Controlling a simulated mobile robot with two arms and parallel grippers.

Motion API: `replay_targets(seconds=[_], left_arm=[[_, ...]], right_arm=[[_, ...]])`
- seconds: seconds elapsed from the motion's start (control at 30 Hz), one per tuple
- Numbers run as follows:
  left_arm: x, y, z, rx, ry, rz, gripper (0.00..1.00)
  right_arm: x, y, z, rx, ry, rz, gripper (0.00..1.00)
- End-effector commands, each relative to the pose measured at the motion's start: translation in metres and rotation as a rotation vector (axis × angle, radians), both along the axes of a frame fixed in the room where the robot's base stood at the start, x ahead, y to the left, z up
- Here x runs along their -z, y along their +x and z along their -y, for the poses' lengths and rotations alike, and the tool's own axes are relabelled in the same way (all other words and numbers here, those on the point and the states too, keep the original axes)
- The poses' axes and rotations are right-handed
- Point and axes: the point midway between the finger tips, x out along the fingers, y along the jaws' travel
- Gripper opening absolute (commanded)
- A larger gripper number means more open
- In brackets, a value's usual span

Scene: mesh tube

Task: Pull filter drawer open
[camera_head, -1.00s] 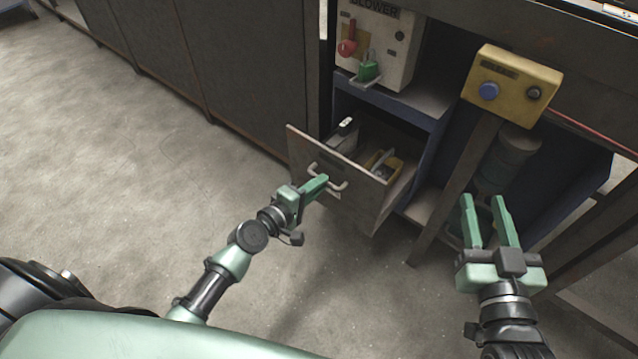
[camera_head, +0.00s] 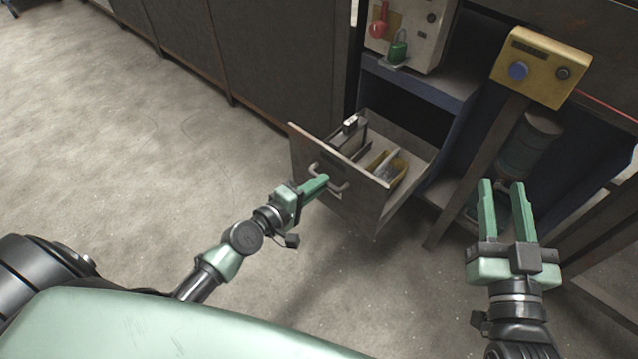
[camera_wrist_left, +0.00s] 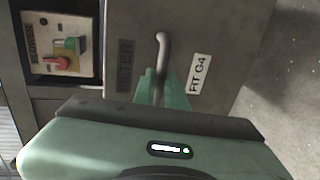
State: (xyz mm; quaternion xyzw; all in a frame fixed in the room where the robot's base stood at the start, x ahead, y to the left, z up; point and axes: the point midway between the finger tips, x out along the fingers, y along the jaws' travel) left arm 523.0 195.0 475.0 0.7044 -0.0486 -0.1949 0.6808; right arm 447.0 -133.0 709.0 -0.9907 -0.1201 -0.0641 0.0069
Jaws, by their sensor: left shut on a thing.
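The filter drawer (camera_head: 356,209) is a grey metal drawer, pulled well out of the blue-sided cabinet. A yellow item (camera_head: 394,172) and other small things lie inside it. Its front carries a pale bar handle (camera_head: 345,186), which also shows in the left wrist view (camera_wrist_left: 162,50) between a dark label and a white "FIT G4" label (camera_wrist_left: 200,74). My left gripper (camera_head: 320,184) is shut on the handle; its fingers (camera_wrist_left: 163,92) close around it in the wrist view. My right gripper (camera_head: 502,186) is open and empty, in front of the cabinet's right side.
A control panel with a red knob (camera_head: 378,27) and a green part (camera_head: 397,52) sits above the drawer. A yellow box with a blue button (camera_head: 518,70) is on a post at right. A dark cylinder (camera_head: 530,145) stands behind. The floor (camera_head: 130,150) at left is clear.

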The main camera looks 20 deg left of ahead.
Motion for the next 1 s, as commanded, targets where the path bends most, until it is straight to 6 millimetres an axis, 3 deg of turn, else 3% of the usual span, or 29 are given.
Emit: replay_targets(seconds=[0.23,0.27,0.3,0.33,0.67,1.0], left_arm=[[0.001,0.0,0.0,-0.001,0.001,-0.001,0.0],[0.001,0.0,0.0,-0.001,0.001,-0.001,0.21],[0.001,0.0,0.0,-0.001,0.001,-0.001,0.32],[0.001,0.0,0.0,-0.001,0.001,-0.001,0.34],[0.0,-0.002,-0.001,0.0,0.001,-0.001,0.34],[-0.009,-0.05,-0.018,0.003,0.004,-0.003,0.34]], right_arm=[[0.0,0.0,0.0,0.0,0.001,-0.001,0.36],[0.0,0.0,0.0,0.0,0.0,-0.002,0.36],[0.0,0.0,0.0,0.0,0.0,-0.002,0.36],[0.0,0.0,0.0,0.0,0.0,-0.002,0.36],[0.001,0.0,0.0,0.0,0.0,-0.003,0.36],[-0.003,0.0,0.0,0.0,0.006,0.021,0.36]])
